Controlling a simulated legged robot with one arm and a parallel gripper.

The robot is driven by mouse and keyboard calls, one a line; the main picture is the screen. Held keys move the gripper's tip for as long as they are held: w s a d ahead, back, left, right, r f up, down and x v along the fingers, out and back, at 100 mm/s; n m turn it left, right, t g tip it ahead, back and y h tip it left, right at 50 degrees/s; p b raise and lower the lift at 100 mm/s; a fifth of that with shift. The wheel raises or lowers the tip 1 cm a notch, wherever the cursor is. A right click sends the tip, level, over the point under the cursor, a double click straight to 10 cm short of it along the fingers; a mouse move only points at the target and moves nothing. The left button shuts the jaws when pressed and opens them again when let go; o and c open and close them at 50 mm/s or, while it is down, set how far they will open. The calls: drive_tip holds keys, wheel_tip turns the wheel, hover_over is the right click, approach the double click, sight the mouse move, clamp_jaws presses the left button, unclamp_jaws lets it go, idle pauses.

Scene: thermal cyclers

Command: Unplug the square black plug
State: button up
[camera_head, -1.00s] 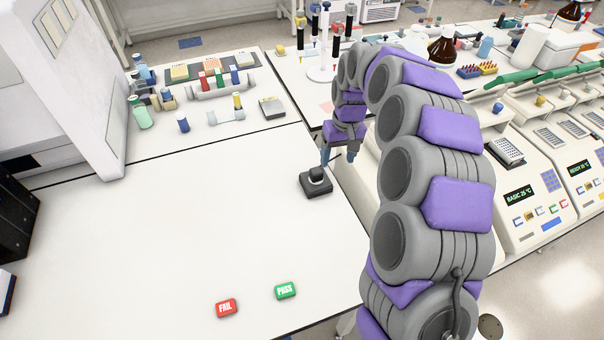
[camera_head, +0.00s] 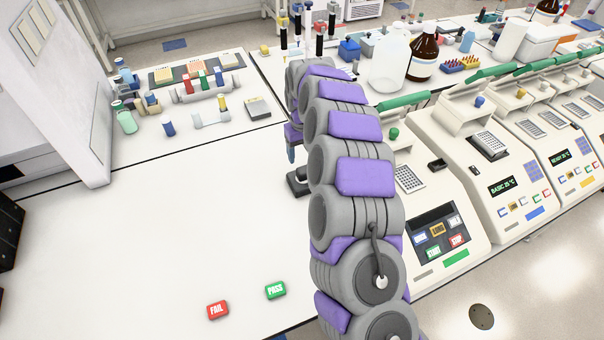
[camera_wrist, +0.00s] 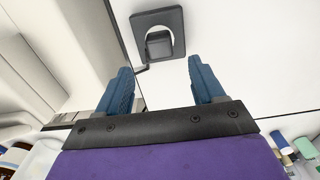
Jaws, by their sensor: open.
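A square black piece with a raised round-topped middle stands on the white bench. In the head view only its left part (camera_head: 297,182) shows, the rest hidden behind my arm. In the wrist view the square piece (camera_wrist: 175,22) lies beyond my fingertips, between their lines, with a black block inside a pale round opening. My gripper (camera_wrist: 159,66) is open and empty, its two blue fingers apart from the piece.
Thermal cyclers (camera_head: 476,200) line the right side. Red FAIL (camera_head: 217,310) and green PASS (camera_head: 275,291) buttons lie on the bench front. Vials and racks (camera_head: 205,85) stand at the back, bottles (camera_head: 390,65) behind my arm. The bench's middle left is clear.

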sight(303, 169)
drive_tip(key=shift+f+b, duration=0.9)
drive_tip(key=shift+f, duration=3.6)
drive_tip(key=shift+p, duration=0.3)
drive_tip(key=shift+c, duration=0.3)
clamp_jaws()
drive_tip(key=shift+r, duration=0.15)
drive_tip(key=shift+r+p, duration=0.8)
drive_tip(key=shift+r, duration=2.1)
